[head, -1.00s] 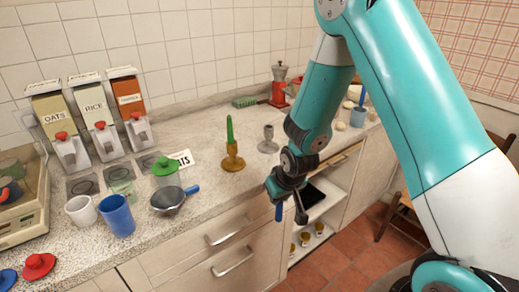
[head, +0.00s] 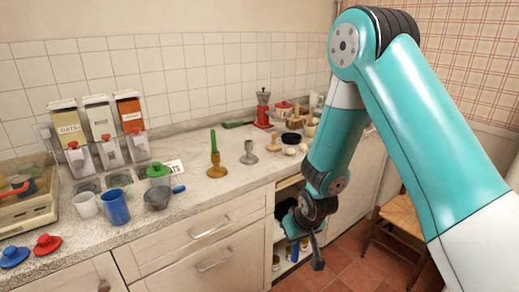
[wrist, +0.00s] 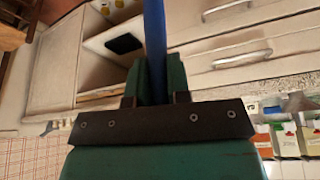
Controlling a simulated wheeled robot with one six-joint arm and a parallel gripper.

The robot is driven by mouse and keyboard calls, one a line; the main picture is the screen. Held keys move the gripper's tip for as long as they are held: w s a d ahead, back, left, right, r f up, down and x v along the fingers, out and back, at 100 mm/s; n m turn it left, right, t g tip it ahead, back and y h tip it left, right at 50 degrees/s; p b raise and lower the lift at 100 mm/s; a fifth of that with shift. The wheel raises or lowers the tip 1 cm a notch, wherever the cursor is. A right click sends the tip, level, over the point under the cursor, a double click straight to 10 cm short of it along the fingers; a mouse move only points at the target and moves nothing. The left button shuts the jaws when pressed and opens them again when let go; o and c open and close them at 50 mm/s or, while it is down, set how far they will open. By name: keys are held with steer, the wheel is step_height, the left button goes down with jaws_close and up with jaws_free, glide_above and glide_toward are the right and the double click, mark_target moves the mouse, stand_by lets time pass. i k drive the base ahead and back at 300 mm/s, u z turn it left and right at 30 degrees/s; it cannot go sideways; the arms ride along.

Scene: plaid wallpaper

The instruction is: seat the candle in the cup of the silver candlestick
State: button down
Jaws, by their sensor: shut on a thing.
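The silver candlestick (head: 248,153) stands upright on the counter, and its cup looks empty. My gripper (head: 306,250) is in front of the counter, below its top and to the right of the candlestick, well apart from it. In the wrist view my gripper (wrist: 158,82) is shut on a blue candle (wrist: 154,30), which runs from between the jaws out past the top edge. The candle's far end is out of that view. In the head view the candle is mostly hidden by the gripper.
A brass candlestick (head: 216,168) with a green candle (head: 213,140) stands just left of the silver one. A sieve (head: 158,197), a blue cup (head: 115,207) and a red grinder (head: 263,108) are also on the counter. An open cabinet is behind my gripper. A chair (head: 400,215) stands at right.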

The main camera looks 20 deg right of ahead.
mark_target(248, 148)
steer(key=z, duration=0.6)
steer(key=i, duration=0.8)
steer(key=u, duration=0.2)
